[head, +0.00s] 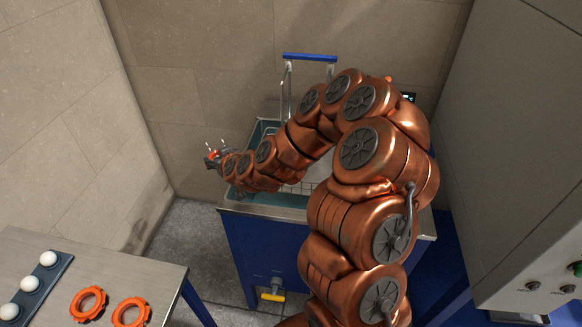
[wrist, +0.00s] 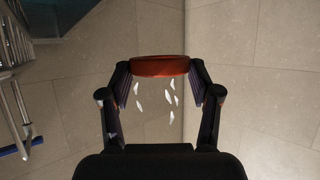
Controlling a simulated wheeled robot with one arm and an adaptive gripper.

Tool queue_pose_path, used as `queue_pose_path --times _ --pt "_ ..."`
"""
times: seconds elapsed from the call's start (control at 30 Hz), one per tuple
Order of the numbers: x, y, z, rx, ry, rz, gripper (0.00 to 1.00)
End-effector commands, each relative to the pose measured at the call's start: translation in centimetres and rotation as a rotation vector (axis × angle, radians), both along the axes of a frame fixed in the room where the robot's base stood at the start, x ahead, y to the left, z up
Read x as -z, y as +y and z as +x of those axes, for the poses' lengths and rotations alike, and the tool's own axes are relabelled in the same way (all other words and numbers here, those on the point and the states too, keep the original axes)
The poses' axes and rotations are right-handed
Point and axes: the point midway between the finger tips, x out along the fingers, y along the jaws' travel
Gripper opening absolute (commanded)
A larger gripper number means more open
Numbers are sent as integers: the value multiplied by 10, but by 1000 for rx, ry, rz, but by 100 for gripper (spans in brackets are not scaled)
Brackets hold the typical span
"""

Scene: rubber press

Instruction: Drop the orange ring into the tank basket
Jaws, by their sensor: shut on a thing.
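My gripper (head: 212,158) is shut on an orange ring, which shows as a reddish band (wrist: 160,66) between the fingertips in the wrist view. In the head view the gripper is just left of the tank, reaching toward the left wall. The blue tank (head: 240,250) has a steel rim and a teal inside. The wire basket (head: 307,187) is in the tank, mostly hidden behind my arm, with its blue handle (head: 309,57) standing above. In the wrist view the basket's wires (wrist: 12,100) are at the far left, apart from the ring.
Two orange rings (head: 88,303) (head: 131,312) lie on a steel table (head: 130,270) at lower left, beside a dark rack (head: 40,292) of white balls. A grey cabinet (head: 525,130) stands at right. A yellow-handled valve (head: 271,296) juts from the tank front. Several white slivers (wrist: 140,95) show near the fingers.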

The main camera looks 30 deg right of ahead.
Motion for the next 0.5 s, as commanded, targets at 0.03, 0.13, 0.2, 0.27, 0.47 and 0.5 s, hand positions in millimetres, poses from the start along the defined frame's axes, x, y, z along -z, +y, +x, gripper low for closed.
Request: queue_pose_path --times 0.03,0.13,0.2,0.27,0.47,0.5 --pt "4 -5 3 -8 -7 0 37" --pt "-4 -9 4 -45 -5 -5 37" --pt "-10 -11 4 -74 -1 -6 37" --pt "-17 -12 2 -103 0 -7 37" --pt "-46 -29 -8 -191 6 0 37" --pt "-53 -36 -11 -203 5 2 37"
